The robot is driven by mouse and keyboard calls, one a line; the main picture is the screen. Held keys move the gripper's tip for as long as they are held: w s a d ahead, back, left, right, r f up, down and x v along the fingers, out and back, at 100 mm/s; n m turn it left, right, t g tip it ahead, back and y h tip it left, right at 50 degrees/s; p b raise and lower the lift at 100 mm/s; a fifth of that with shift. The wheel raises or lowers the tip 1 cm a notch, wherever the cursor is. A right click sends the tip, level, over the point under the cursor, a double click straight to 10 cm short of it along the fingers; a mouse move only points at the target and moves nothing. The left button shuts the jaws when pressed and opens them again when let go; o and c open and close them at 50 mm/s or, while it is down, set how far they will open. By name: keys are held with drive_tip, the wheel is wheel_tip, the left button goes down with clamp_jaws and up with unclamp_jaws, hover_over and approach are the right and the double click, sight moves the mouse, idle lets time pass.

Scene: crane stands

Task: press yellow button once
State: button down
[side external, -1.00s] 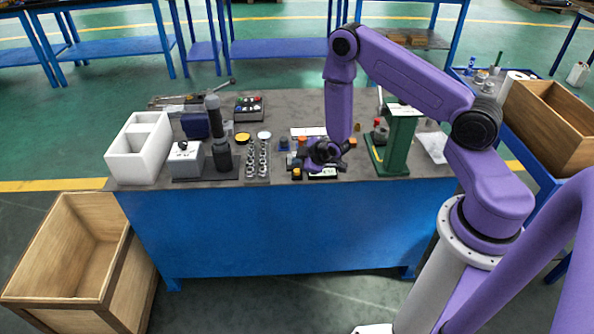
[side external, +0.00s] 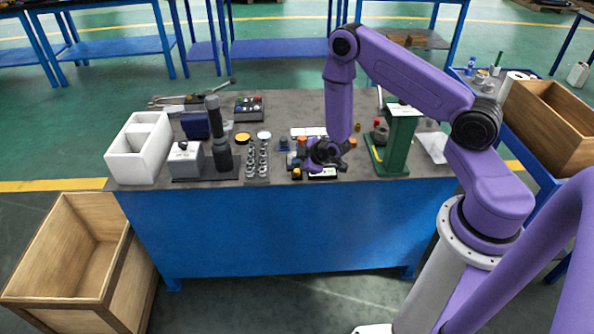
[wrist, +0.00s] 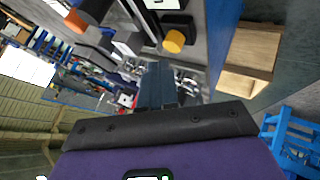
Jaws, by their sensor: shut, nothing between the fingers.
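The yellow button (wrist: 174,41) is a short yellow-orange cylinder on a black base, at the upper middle of the wrist view. In the side external view a small yellow spot (side external: 297,173), seemingly the same button, shows near the table's front edge, just left of my gripper. My gripper (side external: 314,166) is low over the front of the table, partly hidden by my own wrist. Its dark fingers (wrist: 157,85) are together and empty in the wrist view. They appear apart from the button, though the exact gap is hard to judge.
Left of my gripper stand a row of metal parts (side external: 257,158), a grey box (side external: 186,163) with a dark upright cylinder (side external: 217,135), and a white bin (side external: 138,147). A green stand (side external: 398,142) is close on the right.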

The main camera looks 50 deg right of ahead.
drive_tip(key=shift+f, duration=0.15)
drive_tip(key=shift+f, duration=0.3)
drive_tip(key=shift+f, duration=0.45)
idle(0.8)
drive_tip(key=shift+r, duration=0.9)
drive_tip(key=shift+r, duration=2.5)
